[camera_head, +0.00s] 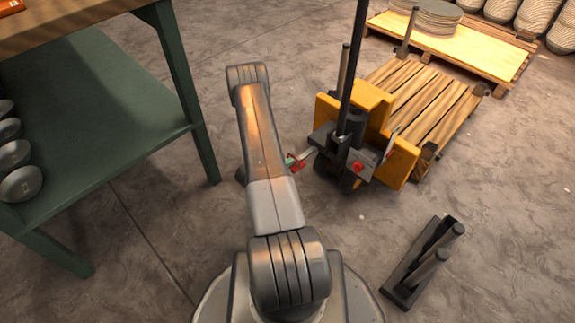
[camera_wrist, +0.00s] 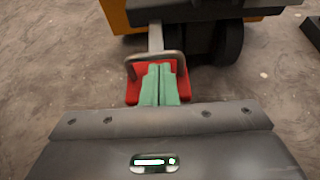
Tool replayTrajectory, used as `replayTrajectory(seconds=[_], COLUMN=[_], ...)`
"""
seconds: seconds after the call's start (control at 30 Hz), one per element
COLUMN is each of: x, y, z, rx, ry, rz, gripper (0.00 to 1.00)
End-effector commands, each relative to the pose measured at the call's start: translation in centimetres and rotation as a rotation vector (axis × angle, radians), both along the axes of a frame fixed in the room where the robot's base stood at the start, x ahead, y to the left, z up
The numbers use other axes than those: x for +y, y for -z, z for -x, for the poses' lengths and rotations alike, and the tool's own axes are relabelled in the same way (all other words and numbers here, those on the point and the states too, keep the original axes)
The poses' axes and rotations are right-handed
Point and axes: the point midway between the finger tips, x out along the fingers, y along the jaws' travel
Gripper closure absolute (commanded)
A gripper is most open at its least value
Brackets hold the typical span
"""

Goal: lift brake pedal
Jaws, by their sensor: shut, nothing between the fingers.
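A red pedal (camera_wrist: 133,90) on a light metal arm, with a grey bent bar over it, sticks out from the pallet truck in the wrist view. It shows small and partly hidden beside my arm in the head view (camera_head: 297,168). My gripper (camera_wrist: 159,67) has green fingers pressed together with nothing between them. In the wrist view the fingers overlap the middle of the red pedal, their tips just below the grey bar. I cannot tell whether they touch the pedal. My gripper also shows in the head view (camera_head: 290,161). A second red part (camera_head: 358,168) sits on the truck.
The yellow pallet truck (camera_head: 403,160) with a black mast stands beside a wooden pallet (camera_head: 425,100). A green bench (camera_head: 95,110) is at left. A dark stand with rollers (camera_head: 425,262) lies at lower right. Open floor lies between bench and truck.

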Motion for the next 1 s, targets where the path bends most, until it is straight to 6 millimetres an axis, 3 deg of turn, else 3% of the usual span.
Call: replayTrajectory(seconds=[0.03, 0.1, 0.4, 1.0], x=[-0.3, -0.5, -1.0, -1.2], y=[-1.3, -1.9, -3.3, -3.9], z=[-0.4, -0.5, -1.0, -1.3], rx=[0.017, 0.05, 0.078, 0.073], ry=[0.003, 0.003, 0.001, 0.002], rz=[-0.025, -0.056, -0.08, -0.078], gripper=[1.0, 1.0, 1.0, 1.0])
